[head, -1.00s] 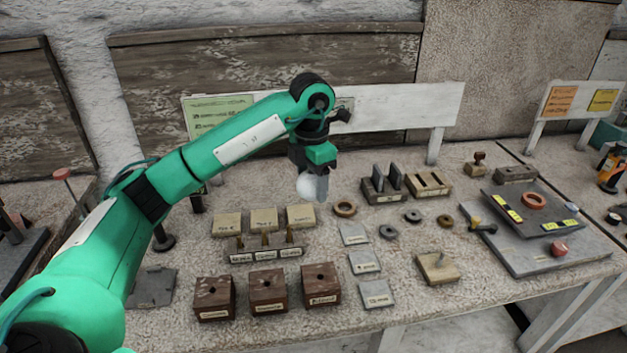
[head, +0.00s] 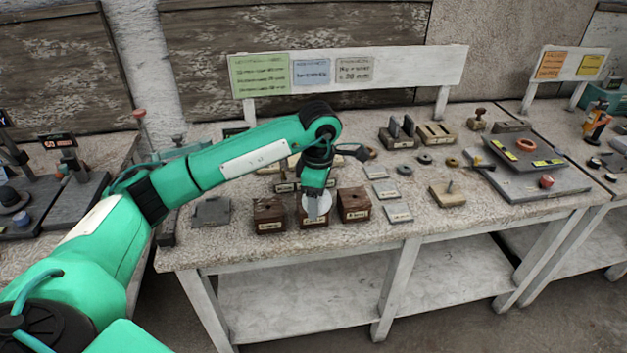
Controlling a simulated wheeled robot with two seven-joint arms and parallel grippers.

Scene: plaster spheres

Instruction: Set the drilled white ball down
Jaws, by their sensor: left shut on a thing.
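My left gripper (head: 317,203) points down over the front of the table, at the middle one of three dark brown wooden blocks. It is shut on the white ball (head: 316,215), which shows pale between and below the fingers. The middle block (head: 305,222) is partly hidden behind the gripper and ball. I cannot tell whether the ball touches it. The left block (head: 268,216) and right block (head: 354,204) stand to either side, each with a hole in its top and a label on its front. My right gripper is not in view.
Flat grey labelled plates (head: 398,212) lie right of the blocks. A light wooden block with a peg (head: 447,194) and a large grey board (head: 545,182) lie further right. A dark flat plate (head: 212,211) lies left. The table's front edge (head: 290,249) is close.

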